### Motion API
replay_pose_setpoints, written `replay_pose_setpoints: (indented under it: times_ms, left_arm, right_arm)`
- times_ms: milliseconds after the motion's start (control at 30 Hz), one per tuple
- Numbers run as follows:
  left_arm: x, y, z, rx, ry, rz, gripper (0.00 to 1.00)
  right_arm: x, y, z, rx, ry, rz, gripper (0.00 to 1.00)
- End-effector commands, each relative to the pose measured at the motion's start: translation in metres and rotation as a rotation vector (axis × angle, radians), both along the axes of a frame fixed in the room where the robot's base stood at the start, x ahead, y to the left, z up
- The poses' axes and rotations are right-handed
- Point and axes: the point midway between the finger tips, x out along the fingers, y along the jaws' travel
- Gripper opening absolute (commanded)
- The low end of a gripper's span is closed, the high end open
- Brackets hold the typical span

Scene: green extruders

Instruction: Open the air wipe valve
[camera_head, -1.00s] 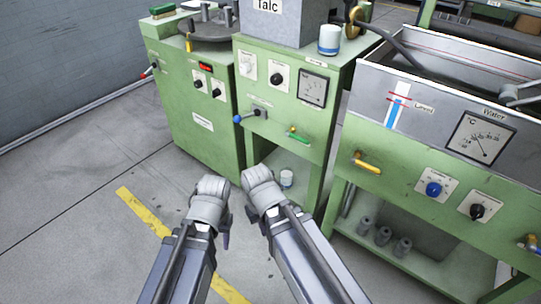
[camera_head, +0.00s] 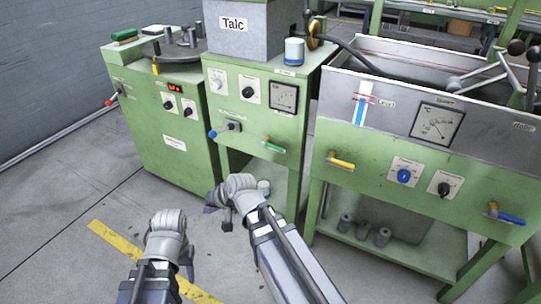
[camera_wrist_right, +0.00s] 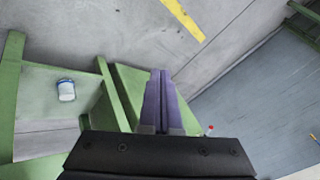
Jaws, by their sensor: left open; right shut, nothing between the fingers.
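Several small valve handles show in the head view, and I cannot read which is labelled air wipe. A blue-tipped lever (camera_head: 225,129) and a green handle (camera_head: 273,146) are on the middle green machine. A yellow handle (camera_head: 341,162) and a blue handle (camera_head: 507,217) are on the right machine. A red-tipped handle (camera_head: 113,99) is on the left machine, with a red tip also in the right wrist view (camera_wrist_right: 210,129). My right gripper (camera_head: 217,205) is shut and empty, below and in front of the middle machine; its fingers (camera_wrist_right: 163,100) touch nothing visible. My left gripper (camera_head: 188,263) is open, lower left, over the floor.
The left green machine (camera_head: 160,130) and the middle one stand close together. The right machine has a water trough (camera_head: 405,105) and a lower shelf (camera_head: 405,262). A white jar (camera_wrist_right: 66,90) stands under the middle machine. The floor (camera_head: 60,190) at left is clear.

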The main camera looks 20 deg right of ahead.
Motion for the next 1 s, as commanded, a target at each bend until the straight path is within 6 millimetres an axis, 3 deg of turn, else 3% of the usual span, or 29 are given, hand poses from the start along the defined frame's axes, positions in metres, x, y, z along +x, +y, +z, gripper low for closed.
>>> replay_pose_setpoints:
  times_ms: [167,333,467,600,800,1000]
  left_arm:
    - [0.0,0.0,-0.001,0.0,0.0,0.0,0.5]
    - [0.0,0.0,-0.001,0.0,0.0,0.0,0.5]
    - [0.0,0.0,-0.001,0.0,0.0,0.0,0.5]
    - [0.0,0.0,-0.001,0.0,0.0,0.0,0.5]
    - [0.0,0.0,-0.001,0.0,0.0,0.0,0.5]
    - [0.0,0.0,-0.001,0.0,0.0,0.0,0.5]
  right_arm:
    - [0.049,0.01,0.042,0.269,-0.149,-0.2,0.0]
    - [0.095,0.007,0.102,0.63,-0.294,-0.461,0.0]
    - [0.12,-0.012,0.142,0.916,-0.375,-0.675,0.0]
    - [0.136,-0.046,0.171,1.219,-0.434,-0.922,0.0]
    - [0.14,-0.109,0.178,1.626,-0.483,-1.312,0.0]
    - [0.12,-0.162,0.145,1.961,-0.509,-1.75,0.0]
